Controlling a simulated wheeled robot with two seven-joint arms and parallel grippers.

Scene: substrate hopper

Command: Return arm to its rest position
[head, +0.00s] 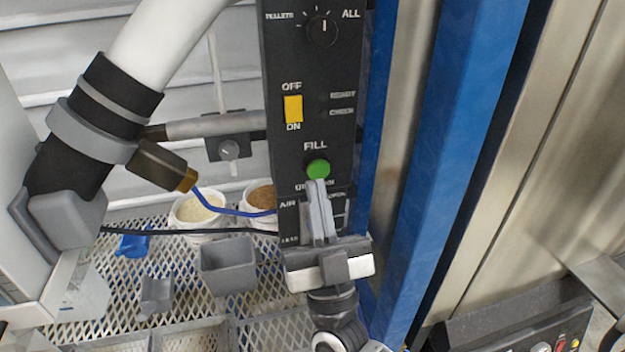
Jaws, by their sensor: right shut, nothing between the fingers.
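My right gripper (319,208) comes up from the bottom of the head view, in front of the lower part of a black control panel (281,60). Its fingers are shut with nothing between them. The fingertips are just below the green FILL button (318,169) and cover part of the lettering under it. I cannot tell whether they touch the panel. The yellow OFF/ON rocker (293,109) and the round selector knob (322,30) show higher on the panel. My left gripper is not in view.
A blue post (430,150) stands right of the panel. A white pipe with a black elbow (75,150) is at the left. Two white tubs (197,228) and grey bins (229,280) sit on a mesh shelf below. A dark control box (520,318) is at bottom right.

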